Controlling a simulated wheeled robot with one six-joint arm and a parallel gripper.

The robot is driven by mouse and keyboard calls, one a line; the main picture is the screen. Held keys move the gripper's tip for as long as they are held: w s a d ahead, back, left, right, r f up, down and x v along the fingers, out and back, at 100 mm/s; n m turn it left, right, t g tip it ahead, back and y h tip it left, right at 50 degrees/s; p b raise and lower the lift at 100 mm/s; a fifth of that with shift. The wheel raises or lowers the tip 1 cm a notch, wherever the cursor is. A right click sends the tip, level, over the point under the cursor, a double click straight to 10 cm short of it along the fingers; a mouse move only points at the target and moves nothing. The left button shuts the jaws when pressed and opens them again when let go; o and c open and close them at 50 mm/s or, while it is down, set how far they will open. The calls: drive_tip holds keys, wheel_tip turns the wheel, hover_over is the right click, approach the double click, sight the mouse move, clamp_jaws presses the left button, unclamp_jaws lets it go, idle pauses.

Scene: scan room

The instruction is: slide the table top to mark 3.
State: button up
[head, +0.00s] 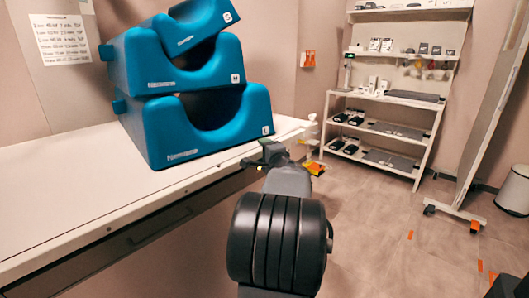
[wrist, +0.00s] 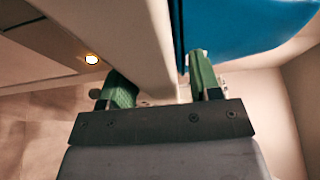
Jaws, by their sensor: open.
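A long white top (head: 75,185) with a raised pale front edge runs along the left wall in the head view. I cannot tell for sure that it is the task's table top, and I can read no mark 3. My gripper (head: 268,158) is at its front edge, near the right end, partly hidden by my arm. In the wrist view my gripper (wrist: 160,86) has its green fingers apart. A pale edge strip (wrist: 125,38) runs into the gap between them. I cannot tell whether the fingers touch it.
Stacked blue foam supports (head: 160,127) stand on the white top, close behind my gripper; blue (wrist: 235,28) also shows in the wrist view. A shelf unit (head: 385,125) stands at the back, a wheeled panel (head: 487,120) and a bin (head: 514,190) at right.

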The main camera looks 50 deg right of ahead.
drive_tip(key=shift+w, duration=0.1)
clamp_jaws()
idle(0.6)
